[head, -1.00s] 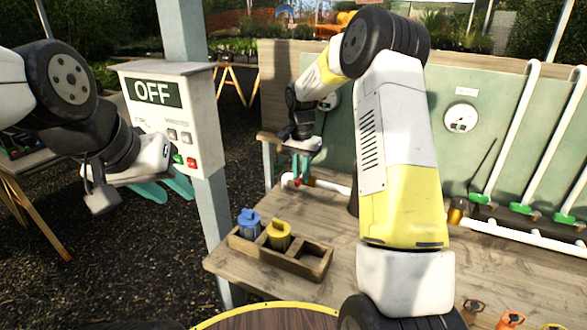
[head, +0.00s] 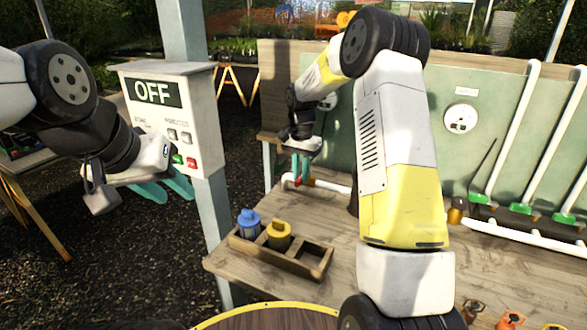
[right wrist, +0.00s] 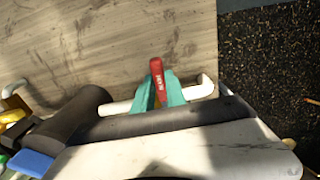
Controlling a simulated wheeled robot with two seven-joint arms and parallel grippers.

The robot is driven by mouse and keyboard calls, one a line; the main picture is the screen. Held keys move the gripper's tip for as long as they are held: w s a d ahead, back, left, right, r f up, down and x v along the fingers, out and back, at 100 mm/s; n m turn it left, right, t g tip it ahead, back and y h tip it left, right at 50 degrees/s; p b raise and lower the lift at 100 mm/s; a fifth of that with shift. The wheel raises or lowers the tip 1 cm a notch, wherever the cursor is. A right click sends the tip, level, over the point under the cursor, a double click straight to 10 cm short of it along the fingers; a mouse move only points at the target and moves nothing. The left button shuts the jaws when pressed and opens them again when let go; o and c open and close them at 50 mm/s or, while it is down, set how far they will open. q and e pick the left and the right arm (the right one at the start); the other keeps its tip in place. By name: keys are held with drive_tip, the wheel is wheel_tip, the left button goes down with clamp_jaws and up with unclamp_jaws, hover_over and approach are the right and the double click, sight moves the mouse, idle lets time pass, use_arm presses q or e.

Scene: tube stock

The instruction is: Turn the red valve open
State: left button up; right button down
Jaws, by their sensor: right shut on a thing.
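The red valve handle (right wrist: 157,78) sits on a white pipe (right wrist: 202,90) low over the bench and lies across the pipe in the right wrist view. My right gripper (right wrist: 160,92) has its teal fingers on both sides of the handle and is shut on it. In the head view the right gripper (head: 301,168) is at the far left end of the bench, with a little red showing at its tips. My left gripper (head: 166,188) hangs empty in front of the control box, its teal fingers apart.
A control box (head: 203,115) reading OFF stands on a post at left. A wooden tray (head: 305,268) with a blue (head: 249,223) and a yellow piece (head: 279,235) is on the bench's near left. White pipes with green fittings (head: 480,198) stand at right.

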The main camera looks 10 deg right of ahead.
drive_tip(key=shift+d, duration=0.15)
idle(0.3)
drive_tip(key=shift+w+d+r+n, duration=0.1)
drive_tip(key=shift+w+d+n, duration=0.2)
drive_tip(key=shift+d+n, duration=1.9)
drive_tip(key=shift+w+d+f+n, duration=0.1)
drive_tip(key=shift+w+d+n, duration=0.35)
drive_tip(key=shift+n, duration=3.35)
drive_tip(key=shift+w+d+r+n, duration=0.15)
drive_tip(key=shift+d+n, duration=1.4)
drive_tip(key=shift+n, duration=1.45)
drive_tip(key=c, duration=1.4)
unclamp_jaws()
drive_tip(key=shift+o, duration=0.2)
